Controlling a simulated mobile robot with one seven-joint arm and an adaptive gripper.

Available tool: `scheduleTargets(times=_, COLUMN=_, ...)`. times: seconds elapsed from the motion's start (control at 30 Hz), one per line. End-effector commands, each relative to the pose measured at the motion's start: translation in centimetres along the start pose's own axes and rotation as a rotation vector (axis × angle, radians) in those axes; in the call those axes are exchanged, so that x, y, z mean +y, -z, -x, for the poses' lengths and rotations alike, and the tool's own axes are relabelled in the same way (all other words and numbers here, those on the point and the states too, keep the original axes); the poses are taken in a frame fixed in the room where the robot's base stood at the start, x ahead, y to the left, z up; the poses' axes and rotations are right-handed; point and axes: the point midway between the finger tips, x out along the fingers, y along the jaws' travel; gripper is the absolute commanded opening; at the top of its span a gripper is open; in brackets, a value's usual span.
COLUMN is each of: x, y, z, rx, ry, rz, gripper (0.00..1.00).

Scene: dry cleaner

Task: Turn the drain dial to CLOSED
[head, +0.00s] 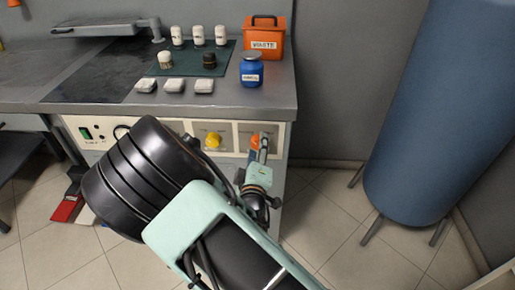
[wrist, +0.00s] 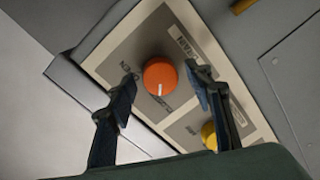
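The orange drain dial (head: 254,141) is on the cream front panel below the counter in the head view. In the wrist view the round orange dial (wrist: 159,72) shows near the middle, with a white pointer line toward the picture's bottom. Lettering reading DRAIN and OPEN shows around it, and partly hidden lettering lies below it. My gripper (wrist: 161,84) is open, one finger on each side of the dial, with visible gaps to it. In the head view my gripper (head: 261,155) is in front of the dial and partly hides it.
A yellow knob (head: 213,140) sits left of the drain dial; it also shows near my right finger in the wrist view (wrist: 209,136). A large blue cylinder (head: 435,110) stands right.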

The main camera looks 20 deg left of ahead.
Motion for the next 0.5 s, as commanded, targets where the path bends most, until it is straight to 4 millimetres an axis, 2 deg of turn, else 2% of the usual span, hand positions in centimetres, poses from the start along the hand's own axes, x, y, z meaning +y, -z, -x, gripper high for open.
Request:
scheduleTargets(times=0.3, x=0.0, y=0.1, z=0.3, rx=0.001, ry=0.0, rz=-0.002, gripper=0.49)
scheduleTargets(times=0.37, x=0.0, y=0.1, z=0.8, rx=0.001, ry=0.001, rz=-0.002, gripper=0.49)
scheduleTargets(times=0.5, x=-0.1, y=0.2, z=3.1, rx=0.003, ry=0.003, rz=-0.002, gripper=0.49)
